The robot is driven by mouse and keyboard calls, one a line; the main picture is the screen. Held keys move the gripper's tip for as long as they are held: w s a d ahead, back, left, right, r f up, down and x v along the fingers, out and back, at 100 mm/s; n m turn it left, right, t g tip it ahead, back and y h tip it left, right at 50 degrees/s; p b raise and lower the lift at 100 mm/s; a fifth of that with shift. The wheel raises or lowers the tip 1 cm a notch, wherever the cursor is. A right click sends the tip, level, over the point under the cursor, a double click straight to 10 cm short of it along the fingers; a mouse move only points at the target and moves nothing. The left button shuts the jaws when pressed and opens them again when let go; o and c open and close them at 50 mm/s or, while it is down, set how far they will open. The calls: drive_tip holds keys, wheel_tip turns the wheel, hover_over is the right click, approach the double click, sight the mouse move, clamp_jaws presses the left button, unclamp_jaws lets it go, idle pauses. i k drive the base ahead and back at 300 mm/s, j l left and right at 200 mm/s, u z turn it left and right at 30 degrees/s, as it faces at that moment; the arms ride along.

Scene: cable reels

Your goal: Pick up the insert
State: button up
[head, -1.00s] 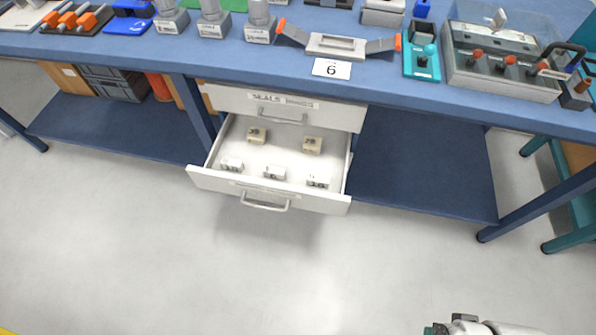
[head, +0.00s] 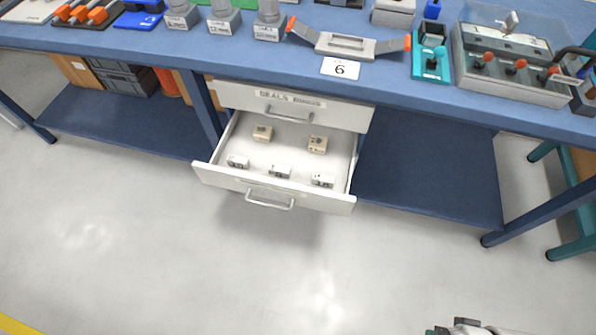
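The lower drawer (head: 275,205) under the blue workbench is pulled open. Inside it lie several small blocks that may be inserts. Two beige blocks, one at the back left (head: 263,133) and one at the back right (head: 317,145), sit apart from each other. A row of white-grey blocks lies nearer the drawer front: left (head: 238,161), middle (head: 280,171) and right (head: 322,180). Their markings are too small to read. A part of my arm shows at the bottom right edge, far from the drawer. My gripper's fingers cannot be made out.
The closed upper drawer (head: 290,104) overhangs the open one's back. The blue bench top (head: 385,76) carries fixtures, a number 6 card (head: 340,68) and a lever box (head: 510,80). Bench legs flank the lower shelf (head: 430,170). The floor in front (head: 250,270) is clear.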

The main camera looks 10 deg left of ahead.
sight(277, 170)
drive_tip(key=i+j+u, duration=0.55)
drive_tip(key=i, duration=0.4)
